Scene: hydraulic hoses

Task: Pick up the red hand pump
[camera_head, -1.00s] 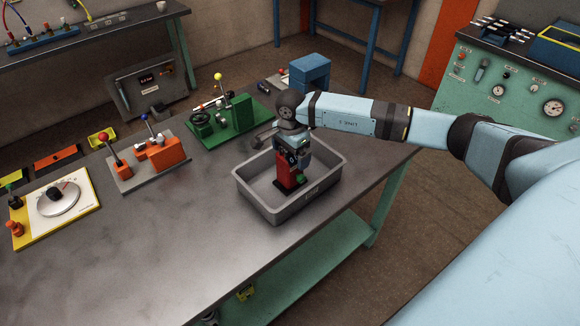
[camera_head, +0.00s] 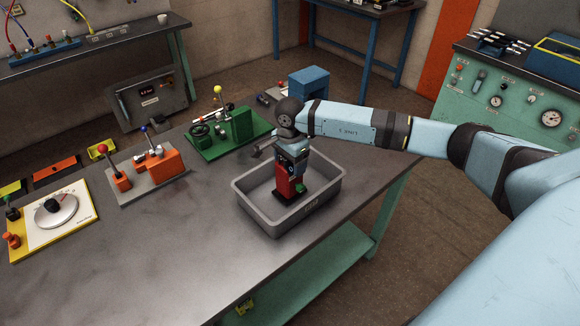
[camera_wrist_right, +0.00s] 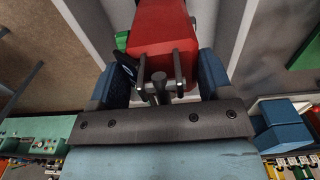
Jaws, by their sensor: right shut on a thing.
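The red hand pump (camera_head: 285,182) stands upright inside the grey tray (camera_head: 269,221) on the workbench. It has a dark base and a small green part low on its side. My right gripper (camera_head: 291,160) comes down from above and is shut on the top of the pump. In the right wrist view the red pump body (camera_wrist_right: 163,30) sits between the two blue-grey fingers, with dark metal rods at its near end. Whether the base touches the tray floor I cannot tell. My left gripper is not in view.
Behind the tray stand a green valve unit (camera_head: 232,130) and an orange lever unit (camera_head: 157,163) on a plate. A yellow-edged dial panel (camera_head: 58,212) lies at left. The front middle of the workbench (camera_head: 150,260) is clear.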

